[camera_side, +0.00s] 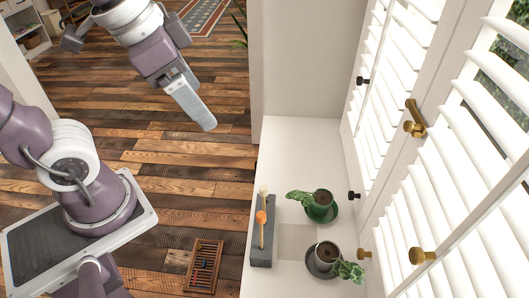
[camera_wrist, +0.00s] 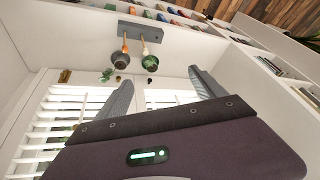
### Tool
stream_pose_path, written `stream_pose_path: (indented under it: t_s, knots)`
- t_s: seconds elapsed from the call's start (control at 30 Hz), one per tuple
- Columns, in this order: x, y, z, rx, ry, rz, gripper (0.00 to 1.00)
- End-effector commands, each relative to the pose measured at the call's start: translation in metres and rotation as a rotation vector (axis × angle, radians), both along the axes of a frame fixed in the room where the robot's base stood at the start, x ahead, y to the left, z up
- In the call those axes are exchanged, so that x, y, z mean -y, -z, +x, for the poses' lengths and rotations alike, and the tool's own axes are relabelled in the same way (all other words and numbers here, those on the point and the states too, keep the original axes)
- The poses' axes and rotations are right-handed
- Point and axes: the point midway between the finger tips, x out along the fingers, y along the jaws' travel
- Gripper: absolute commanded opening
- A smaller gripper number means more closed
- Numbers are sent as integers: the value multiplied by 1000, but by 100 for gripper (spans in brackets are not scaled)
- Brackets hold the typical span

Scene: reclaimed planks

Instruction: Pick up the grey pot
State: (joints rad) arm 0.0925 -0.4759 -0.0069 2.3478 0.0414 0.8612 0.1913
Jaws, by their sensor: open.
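The grey pot (camera_side: 325,253) stands on a dark saucer on the white sill in the side view. It holds dark soil and a leafy plant that leans right. It also shows in the wrist view as the left pot (camera_wrist: 120,61). A green pot (camera_side: 320,207) with a plant stands just behind it in the side view, and to its right in the wrist view (camera_wrist: 149,63). My gripper (camera_side: 205,122) is open and empty, high to the upper left of the sill and well apart from both pots. Its two fingers are spread in the wrist view (camera_wrist: 162,77).
A grey block (camera_side: 262,232) with an orange-topped and a pale-topped stick lies left of the pots. White shutters (camera_side: 440,150) with brass knobs border the sill on the right. A wooden abacus-like frame (camera_side: 204,266) is at lower left. The sill's far part is clear.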

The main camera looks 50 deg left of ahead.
Motion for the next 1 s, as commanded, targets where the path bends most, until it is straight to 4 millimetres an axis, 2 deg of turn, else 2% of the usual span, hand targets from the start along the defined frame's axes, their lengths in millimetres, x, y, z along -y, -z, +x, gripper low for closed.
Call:
stream_pose_path:
  t_s: [0.03,0.1,0.2,0.67,0.77,0.87,0.9,0.97,1.0]
  knots:
    - [-6,-1,-18,31,-89,-38,79]
    - [-10,3,-37,56,-190,-85,79]
    - [-12,6,-50,76,-269,-125,79]
    - [-12,6,-49,72,-264,-123,79]
    - [-5,0,-21,23,-147,-69,79]
    - [15,4,31,-55,79,27,79]
    - [28,11,54,-84,180,64,79]
    - [49,28,86,-128,333,121,79]
    - [66,44,105,-157,437,156,79]
